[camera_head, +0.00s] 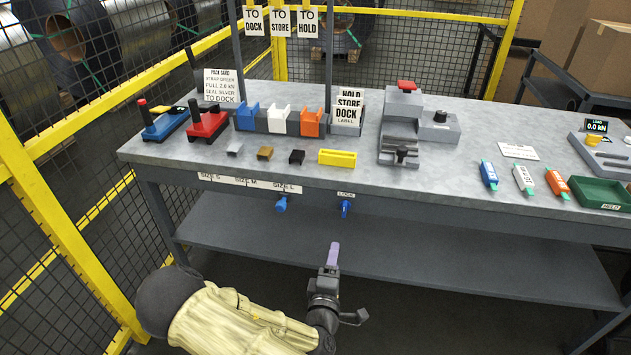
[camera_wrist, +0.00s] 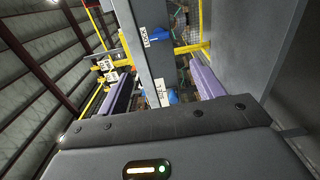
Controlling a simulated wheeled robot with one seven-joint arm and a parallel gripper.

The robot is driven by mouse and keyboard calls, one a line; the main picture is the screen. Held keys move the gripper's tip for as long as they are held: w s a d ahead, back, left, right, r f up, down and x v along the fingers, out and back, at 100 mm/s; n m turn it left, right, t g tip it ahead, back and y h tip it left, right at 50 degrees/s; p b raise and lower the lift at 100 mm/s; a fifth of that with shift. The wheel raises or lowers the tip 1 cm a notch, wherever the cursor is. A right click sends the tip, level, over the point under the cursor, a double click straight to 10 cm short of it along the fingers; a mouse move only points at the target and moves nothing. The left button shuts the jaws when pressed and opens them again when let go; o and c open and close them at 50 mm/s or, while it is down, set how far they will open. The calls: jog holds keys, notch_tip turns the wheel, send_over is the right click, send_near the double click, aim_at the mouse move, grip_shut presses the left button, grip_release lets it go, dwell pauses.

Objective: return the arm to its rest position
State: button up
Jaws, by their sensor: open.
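My gripper (camera_head: 333,254) is in front of the bench, below the level of its top, at the lower middle of the head view. My arm in its pale cover reaches it from the lower left. In the wrist view the two purple fingers of my gripper (camera_wrist: 162,85) stand wide apart, with nothing between them. In the head view only one purple finger shows clearly. The gripper touches nothing that I can see.
The grey bench (camera_head: 430,182) has a lower shelf (camera_head: 420,255) behind my gripper. Blue knobs (camera_head: 346,208) stick out from its front edge. A yellow mesh fence (camera_head: 60,240) stands left of my arm. A green tray (camera_head: 600,194) sits at the bench's right.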

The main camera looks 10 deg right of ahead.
jog(key=s+d+f+m+g, duration=0.25)
jog(key=f+m+g, duration=0.25)
jog(key=m+g, duration=0.4)
jog(key=s+d+r+m+g+y, duration=0.1)
jog(key=s+r+m+g+y, duration=0.2)
jog(key=s+r, duration=0.3)
jog(key=s+d+r+m+g+y, duration=0.2)
jog(key=s+r+m+y, duration=0.15)
jog(key=r, duration=0.55)
jog(key=w+a+r+p+v, duration=0.1)
jog(key=w+p+v, duration=0.2)
jog(key=p+v, duration=1.3)
jog(key=shift+a+r+n+g+h+p, duration=0.3)
jog(key=shift+r+n+h+p, duration=0.15)
jog(key=shift+p, duration=0.25)
jog(key=shift+w, duration=0.1)
